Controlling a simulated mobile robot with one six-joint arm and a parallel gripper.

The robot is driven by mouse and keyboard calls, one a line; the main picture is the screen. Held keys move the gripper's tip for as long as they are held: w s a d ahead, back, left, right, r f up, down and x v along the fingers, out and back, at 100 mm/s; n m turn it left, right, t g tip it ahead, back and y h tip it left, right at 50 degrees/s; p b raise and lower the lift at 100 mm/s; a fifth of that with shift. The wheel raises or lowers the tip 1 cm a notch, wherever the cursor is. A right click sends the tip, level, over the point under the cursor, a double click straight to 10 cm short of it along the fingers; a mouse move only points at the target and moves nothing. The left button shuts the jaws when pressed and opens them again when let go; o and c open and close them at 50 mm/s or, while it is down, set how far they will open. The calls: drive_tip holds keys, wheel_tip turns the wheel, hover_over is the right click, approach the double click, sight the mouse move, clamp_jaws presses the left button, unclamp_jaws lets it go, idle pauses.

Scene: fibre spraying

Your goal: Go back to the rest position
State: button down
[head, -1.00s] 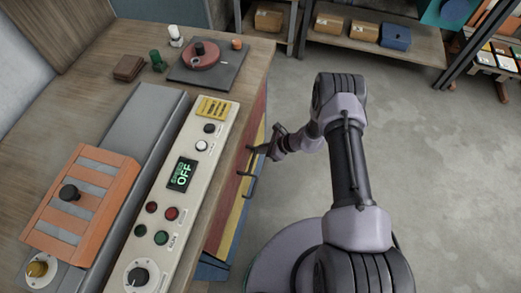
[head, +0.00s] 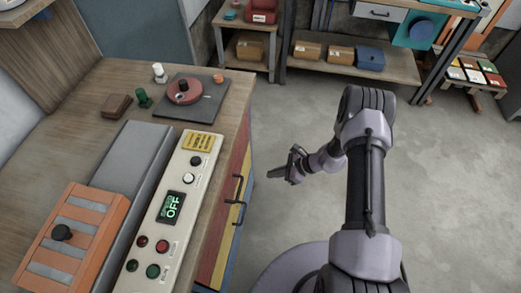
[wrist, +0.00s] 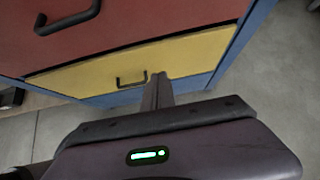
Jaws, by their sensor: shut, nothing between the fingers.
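My gripper (head: 294,165) is to the right of the workbench in the head view, shut and empty, over the open floor beside the drawers. The arm is bent, with its elbow up and the forearm reaching toward the left. In the wrist view my closed gripper fingers (wrist: 158,88) point at the drawer fronts. A red drawer (wrist: 130,35) with a dark handle is at the top, and a yellow drawer (wrist: 95,78) with a dark handle lies below it. The fingers appear apart from both handles.
The workbench (head: 85,85) on the left carries a control panel (head: 172,215) reading OFF, an orange-and-grey unit (head: 65,245) and a dark plate with a red round part (head: 185,91). Shelves with boxes (head: 307,50) stand at the back. The floor (head: 450,190) on the right is clear.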

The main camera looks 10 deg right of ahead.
wheel_tip(320, 180, up, 28)
drive_tip(key=a+n+g+h, duration=0.1)
drive_tip(key=a+n+h, duration=0.15)
drive_tip(key=n, duration=0.55)
drive_tip(key=s+a+r+n+h, duration=0.1)
drive_tip(key=s+r+n, duration=0.3)
drive_tip(key=s+r, duration=0.65)
drive_tip(key=s+d+r+n+t+h, duration=0.1)
drive_tip(key=s+r+n+t, duration=0.1)
drive_tip(key=s+r, duration=0.2)
drive_tip(key=s+d+r+n+t+h, duration=0.1)
drive_tip(key=s+r+n+h, duration=0.1)
drive_tip(key=s, duration=0.7)
wheel_tip(320, 180, up, 2)
drive_tip(key=shift+d+r+n+t, duration=0.1)
drive_tip(key=shift+d+n+t, duration=0.3)
drive_tip(key=shift+n, duration=0.2)
drive_tip(key=shift+h, duration=0.25)
